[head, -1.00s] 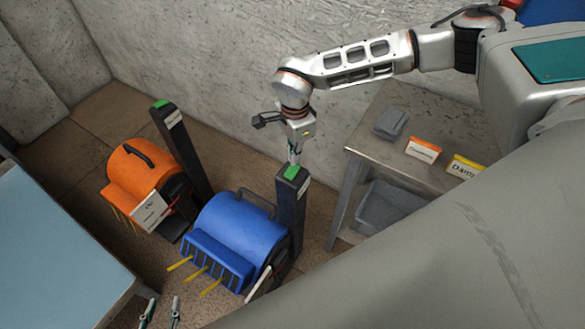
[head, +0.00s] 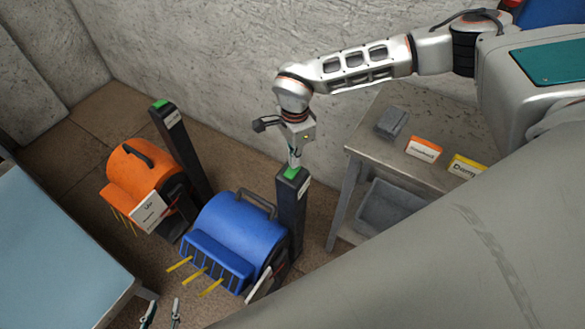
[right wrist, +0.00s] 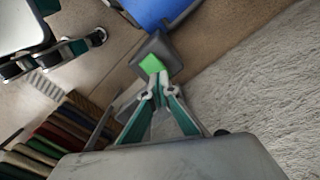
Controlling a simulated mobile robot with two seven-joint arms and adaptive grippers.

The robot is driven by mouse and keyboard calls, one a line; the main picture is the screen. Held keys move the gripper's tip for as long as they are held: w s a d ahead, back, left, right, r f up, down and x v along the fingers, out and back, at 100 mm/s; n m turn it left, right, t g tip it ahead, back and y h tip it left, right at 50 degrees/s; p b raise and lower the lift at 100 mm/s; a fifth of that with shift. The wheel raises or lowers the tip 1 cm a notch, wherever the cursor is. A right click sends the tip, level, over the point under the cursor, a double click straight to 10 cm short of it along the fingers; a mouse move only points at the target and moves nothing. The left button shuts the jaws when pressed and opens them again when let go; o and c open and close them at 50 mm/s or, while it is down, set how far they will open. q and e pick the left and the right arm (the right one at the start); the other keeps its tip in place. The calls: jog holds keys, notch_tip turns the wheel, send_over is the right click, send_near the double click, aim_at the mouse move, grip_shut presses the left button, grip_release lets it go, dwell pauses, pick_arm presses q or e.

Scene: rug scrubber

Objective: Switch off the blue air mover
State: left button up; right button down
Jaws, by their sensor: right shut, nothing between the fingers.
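The blue air mover (head: 235,229) stands on the floor with yellow ribbons sticking out from its front grille. Its blue edge shows at the top of the right wrist view (right wrist: 160,10). A dark post (head: 292,215) with a green cap (head: 291,173) stands beside its back right; the green cap also shows in the right wrist view (right wrist: 152,64). My right gripper (head: 295,164) is shut and empty, pointing down with its tips at the green cap. I cannot tell if they touch. My left gripper (head: 162,311) is open and empty at the bottom edge, partly cut off.
An orange air mover (head: 140,172) with its own green-topped post (head: 181,150) stands to the left. A grey table (head: 440,130) with a folded grey cloth (head: 391,122) and label cards is at the right. A pale blue table (head: 50,250) fills the lower left.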

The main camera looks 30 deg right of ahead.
jog(key=shift+f, duration=0.75)
dwell(0.3)
jog(key=shift+r+p, duration=1.15)
jog(key=shift+r, duration=0.65)
jog(key=shift+r+p, duration=1.45)
jog(key=shift+r, duration=0.35)
jog(key=shift+f, duration=0.1)
